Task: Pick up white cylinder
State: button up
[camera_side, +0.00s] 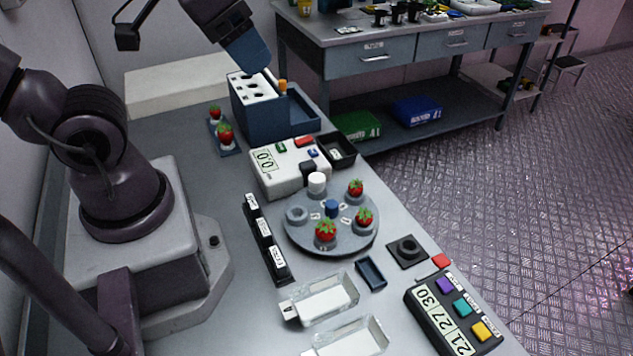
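The white cylinder (317,182) is small and stands upright at the back of the round grey turntable (345,245), close to the front of the white scale. My gripper (255,58) is at the top of the view, above the blue rack with the white top and well away from the white cylinder. Only its dark blue end shows, so I cannot tell whether it is open or shut.
Several strawberries (325,230) sit on the turntable around a blue knob (332,208). A white scale (285,168) and a blue rack (262,115) stand behind. Black label blocks (266,240), clear trays (327,301) and a button panel (452,313) lie nearer.

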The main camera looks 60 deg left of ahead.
jog(key=n+g+y, duration=0.1)
jog(key=n+g, duration=0.5)
jog(key=n, duration=1.4)
send_near(317, 177)
jog(key=f, duration=0.4)
jog(key=shift+d+f, duration=0.25)
jog(key=shift+f, duration=0.15)
jog(key=shift+s+a+f, duration=0.1)
jog(key=shift+a+f, duration=0.1)
jog(key=shift+f, duration=0.7)
jog(key=shift+a+f, duration=0.2)
jog(key=shift+f, duration=0.7)
jog(key=shift+s+a+f, duration=0.1)
jog(key=shift+a+f, duration=0.15)
jog(key=shift+f, duration=0.65)
